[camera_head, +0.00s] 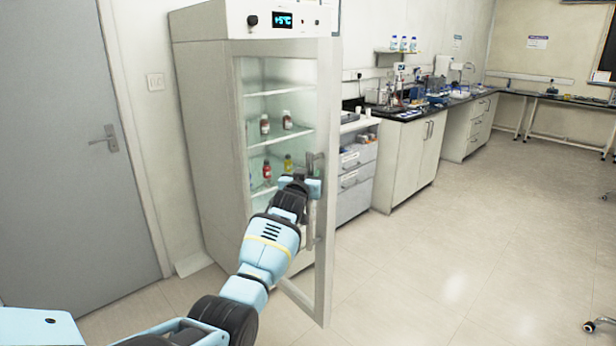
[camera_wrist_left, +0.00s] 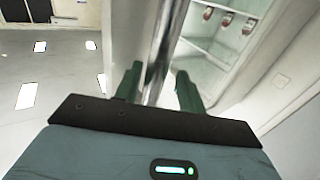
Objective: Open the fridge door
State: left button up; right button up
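The tall fridge (camera_head: 205,120) stands at the left of the head view. Its glass door (camera_head: 328,200) is partly open, swung out toward me, with the free edge on the right. A vertical metal handle (camera_head: 311,235) is on the door. My left gripper (camera_head: 304,186) is at the handle. In the left wrist view the handle bar (camera_wrist_left: 163,45) passes between the two green fingers of my left gripper (camera_wrist_left: 158,85). Narrow gaps show beside the bar, so the fingers look open around it. My right gripper is not in view.
Small bottles (camera_head: 265,125) stand on the fridge shelves. A grey door (camera_head: 70,150) is to the left. A drawer unit (camera_head: 357,170) and lab counters (camera_head: 408,160) line the wall to the right.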

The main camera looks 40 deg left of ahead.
pick_arm(q)
jog(key=shift+d+f, duration=0.15)
jog(key=shift+d, duration=0.1)
jog(key=p+v, duration=0.1)
jog(key=v, duration=0.6)
jog(key=shift+s+p, duration=0.3)
jog(key=shift+s, duration=0.05)
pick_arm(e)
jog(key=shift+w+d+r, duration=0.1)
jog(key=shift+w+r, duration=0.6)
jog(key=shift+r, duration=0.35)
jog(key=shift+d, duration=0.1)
